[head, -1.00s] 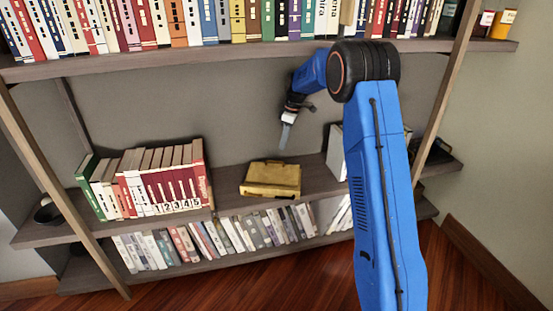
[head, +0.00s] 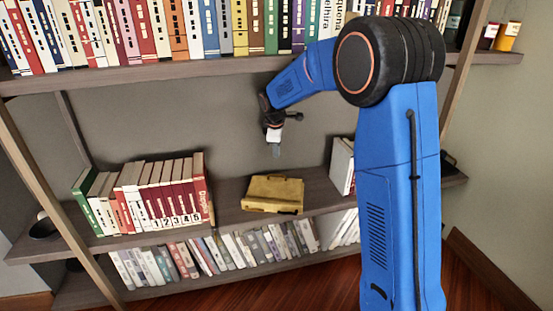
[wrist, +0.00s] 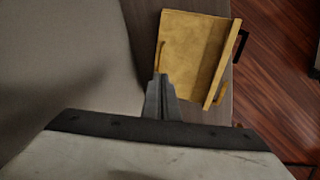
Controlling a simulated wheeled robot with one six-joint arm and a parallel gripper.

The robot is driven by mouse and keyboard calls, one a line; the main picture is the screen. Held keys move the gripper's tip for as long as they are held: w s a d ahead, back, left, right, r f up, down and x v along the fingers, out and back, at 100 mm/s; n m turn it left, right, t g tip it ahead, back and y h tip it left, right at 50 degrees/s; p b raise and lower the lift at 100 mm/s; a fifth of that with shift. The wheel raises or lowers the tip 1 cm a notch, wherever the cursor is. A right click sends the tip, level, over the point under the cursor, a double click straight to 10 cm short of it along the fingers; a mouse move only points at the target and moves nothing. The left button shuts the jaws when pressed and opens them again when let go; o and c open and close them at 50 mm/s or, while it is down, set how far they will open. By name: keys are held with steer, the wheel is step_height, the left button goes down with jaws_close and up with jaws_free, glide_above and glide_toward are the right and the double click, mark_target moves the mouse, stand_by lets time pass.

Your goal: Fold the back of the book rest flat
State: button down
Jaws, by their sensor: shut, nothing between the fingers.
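The book rest (head: 273,193) is a yellow, wooden-looking piece on the middle shelf, right of the numbered books. Its back panel lies low, looking flat on the base in the head view. In the wrist view the book rest (wrist: 190,50) shows a broad panel with a raised ledge along its right side. My gripper (head: 275,150) is shut and empty, above the book rest and toward the wall, apart from it in the head view. In the wrist view my gripper's fingers (wrist: 161,85) are together and overlap the rest's near edge; the gap cannot be judged.
A row of books with numbered red volumes (head: 165,195) stands left on the middle shelf (head: 228,200). White books (head: 341,165) stand to the right. The upper shelf (head: 170,72) is full of books above. Shelf space beside the rest is clear.

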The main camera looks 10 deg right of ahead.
glide_toward(277, 178)
step_height(277, 178, down, 3)
steer(key=shift+d+r, duration=0.1)
stand_by(0.4)
steer(key=shift+w+d+f, duration=0.25)
steer(key=shift+w+f, duration=0.25)
steer(key=shift+f, duration=0.3)
